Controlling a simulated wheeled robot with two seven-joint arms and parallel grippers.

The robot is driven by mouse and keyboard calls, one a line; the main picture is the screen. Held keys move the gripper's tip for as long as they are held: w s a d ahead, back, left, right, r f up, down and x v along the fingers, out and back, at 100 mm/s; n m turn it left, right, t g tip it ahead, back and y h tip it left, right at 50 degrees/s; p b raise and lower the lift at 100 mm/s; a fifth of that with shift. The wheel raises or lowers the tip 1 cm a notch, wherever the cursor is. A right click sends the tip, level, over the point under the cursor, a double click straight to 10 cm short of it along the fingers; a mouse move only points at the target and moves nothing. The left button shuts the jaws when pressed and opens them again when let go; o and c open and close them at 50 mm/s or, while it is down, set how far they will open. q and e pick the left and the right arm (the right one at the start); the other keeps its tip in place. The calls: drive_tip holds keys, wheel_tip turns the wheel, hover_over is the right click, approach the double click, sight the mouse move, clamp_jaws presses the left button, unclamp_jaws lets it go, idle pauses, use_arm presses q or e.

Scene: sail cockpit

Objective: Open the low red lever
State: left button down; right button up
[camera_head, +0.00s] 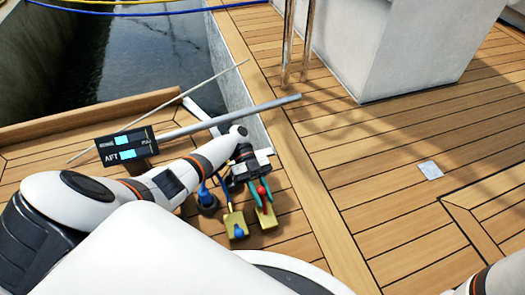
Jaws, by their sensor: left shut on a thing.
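The low red lever (262,190) sits on a yellow-bodied fitting (267,218) on the teak deck, just right of my forearm. My left gripper (262,193) reaches it from above. Its two green fingers lie on either side of the red lever and are shut on it. The gripper body hides the far part of the lever, so its exact angle is hard to tell. My right gripper is out of view; only a bit of my right arm shows at the bottom right corner.
A second yellow fitting (236,225) with a blue part stands close left of the red lever's fitting. A dark round fitting (207,200) is beside it. Open deck (390,190) is to the right.

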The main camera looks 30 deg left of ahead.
use_arm(q)
drive_tip(key=c, duration=1.3)
unclamp_jaws()
drive_tip(key=shift+s+f, duration=0.15)
drive_tip(key=shift+o, duration=0.2)
drive_tip(key=shift+a, duration=0.1)
drive_tip(key=shift+w+a+r, duration=0.2)
drive_tip(key=shift+w+a, duration=0.05)
drive_tip(key=shift+w, duration=0.05)
drive_tip(key=v, duration=0.4)
drive_tip(key=shift+w+a, duration=0.15)
drive_tip(key=shift+a, duration=0.15)
drive_tip(key=shift+w+a+b, duration=0.1)
drive_tip(key=shift+a+b, duration=0.1)
drive_tip(key=shift+b, duration=0.1)
drive_tip(key=shift+b+v, duration=0.3)
drive_tip(key=shift+v, duration=0.5)
drive_tip(key=shift+r, duration=0.1)
